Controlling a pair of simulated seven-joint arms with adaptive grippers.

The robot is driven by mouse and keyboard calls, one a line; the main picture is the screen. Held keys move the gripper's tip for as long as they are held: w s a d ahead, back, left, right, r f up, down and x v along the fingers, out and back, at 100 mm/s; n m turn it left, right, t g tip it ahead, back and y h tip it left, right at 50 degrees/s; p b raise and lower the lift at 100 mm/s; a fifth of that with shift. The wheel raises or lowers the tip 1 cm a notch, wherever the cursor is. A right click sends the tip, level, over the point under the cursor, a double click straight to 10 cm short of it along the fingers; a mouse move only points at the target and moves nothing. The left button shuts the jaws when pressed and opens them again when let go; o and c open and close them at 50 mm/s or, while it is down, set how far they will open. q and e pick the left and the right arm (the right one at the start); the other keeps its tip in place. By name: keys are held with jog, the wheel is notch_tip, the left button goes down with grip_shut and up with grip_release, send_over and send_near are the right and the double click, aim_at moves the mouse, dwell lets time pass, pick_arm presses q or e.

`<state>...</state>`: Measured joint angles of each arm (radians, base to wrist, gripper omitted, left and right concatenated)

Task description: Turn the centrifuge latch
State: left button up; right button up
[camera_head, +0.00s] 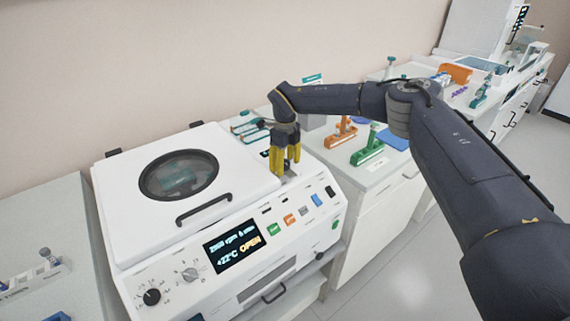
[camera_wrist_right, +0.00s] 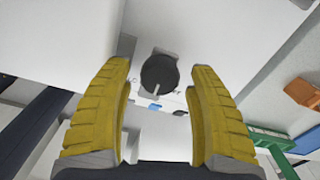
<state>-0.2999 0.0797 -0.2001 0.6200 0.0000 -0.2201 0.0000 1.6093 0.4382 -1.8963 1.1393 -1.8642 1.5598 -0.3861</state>
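The white centrifuge (camera_head: 150,228) stands on the bench with its lid down; the lid has a round dark window (camera_head: 179,175) and a black handle (camera_head: 204,209). The latch, a dark round knob with a pale pointer line (camera_wrist_right: 159,74), shows in the right wrist view between the fingers. My right gripper (camera_head: 285,170) points down over the centrifuge's right side, above the latch. Its yellow fingers (camera_wrist_right: 160,78) are spread on either side of the knob, apart from it. In the head view the fingers mostly hide the latch. My left gripper is not in view.
The front panel has dials (camera_head: 151,297) and coloured buttons (camera_head: 274,230). To the right, a bench holds a green clamp-like tool (camera_head: 368,148) and an orange one (camera_head: 341,134). A bench with small lab items lies left. Wall behind.

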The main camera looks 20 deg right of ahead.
aim_at(285, 162)
jog(key=shift+a+r, duration=0.1)
jog(key=shift+r, duration=0.05)
jog(key=shift+r, duration=3.85)
